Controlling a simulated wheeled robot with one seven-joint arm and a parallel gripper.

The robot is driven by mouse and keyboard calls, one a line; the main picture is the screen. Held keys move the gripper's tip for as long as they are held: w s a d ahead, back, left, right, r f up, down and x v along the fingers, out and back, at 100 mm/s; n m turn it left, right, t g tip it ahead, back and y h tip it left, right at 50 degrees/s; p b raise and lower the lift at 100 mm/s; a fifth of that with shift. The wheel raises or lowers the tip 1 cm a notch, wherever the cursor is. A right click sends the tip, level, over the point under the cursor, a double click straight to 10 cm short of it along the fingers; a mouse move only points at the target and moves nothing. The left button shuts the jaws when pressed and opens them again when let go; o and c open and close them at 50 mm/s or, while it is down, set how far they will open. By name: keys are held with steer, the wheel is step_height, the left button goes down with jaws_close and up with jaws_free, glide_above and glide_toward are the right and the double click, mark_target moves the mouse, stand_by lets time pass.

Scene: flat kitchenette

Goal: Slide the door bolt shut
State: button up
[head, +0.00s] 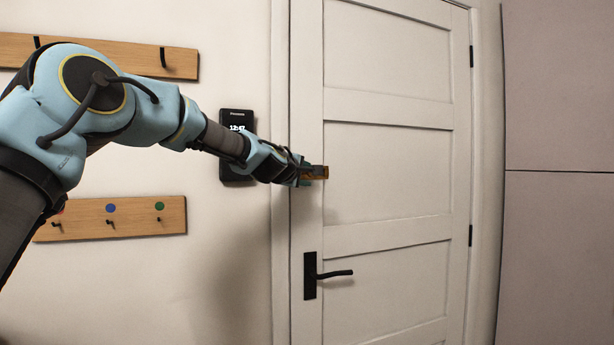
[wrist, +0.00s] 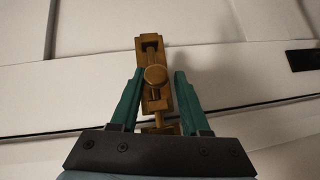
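The door bolt (wrist: 155,95) is brass-coloured with a round knob (wrist: 156,74), and sits on the white door (head: 388,170) near its left edge. In the head view only a small part of the bolt (head: 318,172) shows past my gripper (head: 308,174). In the wrist view my gripper (wrist: 160,84) has its two green fingers apart, one on each side of the bolt near the knob. A gap shows between the knob and each finger. The lower end of the bolt is partly hidden by the gripper body.
A black door handle (head: 311,275) is below the bolt. A black wall panel (head: 238,122) with a clock display is left of the door frame (head: 281,230). Two wooden hook rails (head: 125,58) (head: 120,218) hang on the left wall. The door surface to the right is clear.

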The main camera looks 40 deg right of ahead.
steer(key=shift+r, duration=0.15)
steer(key=b+v, duration=0.6)
steer(key=v, duration=0.4)
steer(key=shift+s+a, duration=0.25)
steer(key=shift+a, duration=0.05)
